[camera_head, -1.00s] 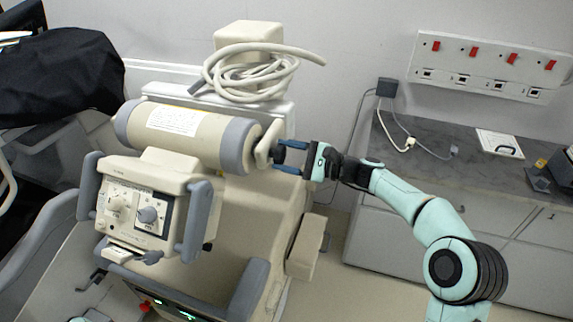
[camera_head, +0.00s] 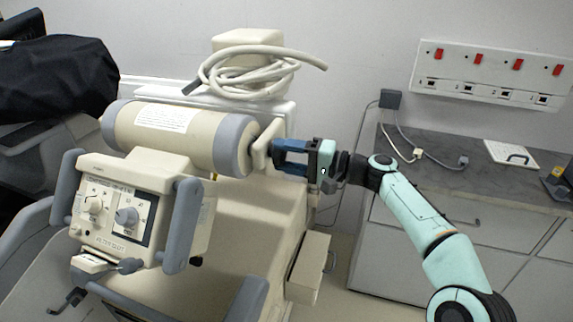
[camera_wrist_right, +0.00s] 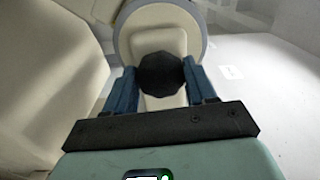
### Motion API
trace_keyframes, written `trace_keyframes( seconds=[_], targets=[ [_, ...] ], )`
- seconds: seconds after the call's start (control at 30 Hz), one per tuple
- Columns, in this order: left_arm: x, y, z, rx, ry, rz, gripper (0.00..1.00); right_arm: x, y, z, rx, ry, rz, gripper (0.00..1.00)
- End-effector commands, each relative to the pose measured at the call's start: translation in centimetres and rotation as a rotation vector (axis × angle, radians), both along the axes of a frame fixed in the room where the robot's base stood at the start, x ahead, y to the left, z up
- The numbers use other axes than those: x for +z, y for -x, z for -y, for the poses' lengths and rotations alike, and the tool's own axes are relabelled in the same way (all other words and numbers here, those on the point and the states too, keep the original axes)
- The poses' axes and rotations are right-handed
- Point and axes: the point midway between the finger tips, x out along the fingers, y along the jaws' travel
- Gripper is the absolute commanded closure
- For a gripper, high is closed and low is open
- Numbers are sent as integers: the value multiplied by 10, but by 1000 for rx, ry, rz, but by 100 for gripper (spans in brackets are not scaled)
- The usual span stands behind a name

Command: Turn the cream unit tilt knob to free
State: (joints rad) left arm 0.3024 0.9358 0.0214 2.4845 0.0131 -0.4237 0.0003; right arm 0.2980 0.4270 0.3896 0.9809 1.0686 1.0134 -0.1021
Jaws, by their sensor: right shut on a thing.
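The cream unit (camera_head: 270,210) stands in the middle of the head view, with a cream cylinder (camera_head: 190,135) lying across it. In the right wrist view, the black faceted tilt knob (camera_wrist_right: 161,74) sits on a cream bracket (camera_wrist_right: 155,40) at the cylinder's end. My right gripper (camera_head: 276,156) reaches the bracket from the right in the head view. Its blue fingers (camera_wrist_right: 160,88) are shut on the knob, one on each side. The knob is hidden by the fingers in the head view, and I cannot read any marking for its setting. My left gripper is not in view.
A control head (camera_head: 125,210) with dials and grey handles hangs in front of the cylinder. A coiled cream cable (camera_head: 265,72) lies on top behind. A grey-topped counter (camera_head: 440,170) stands at the right, below a switch panel (camera_head: 490,72).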

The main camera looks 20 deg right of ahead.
Motion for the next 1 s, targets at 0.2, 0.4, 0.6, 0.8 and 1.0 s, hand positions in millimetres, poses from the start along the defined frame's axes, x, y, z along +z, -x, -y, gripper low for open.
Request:
trace_keyframes(
  seconds=[0.2, 0.4, 0.6, 0.8, 1.0],
  targets=[
    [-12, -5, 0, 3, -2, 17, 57, 0, 0, -1, 2, 62, 99, 75],
    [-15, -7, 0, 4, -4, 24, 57, 0, 0, -1, 2, 93, 146, 75],
    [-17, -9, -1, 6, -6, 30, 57, 1, 0, -2, 3, 104, 160, 75],
    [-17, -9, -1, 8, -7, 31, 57, 1, 0, -2, 3, 105, 162, 75],
    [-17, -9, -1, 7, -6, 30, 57, 1, 0, -2, 3, 105, 161, 22]
  ],
)
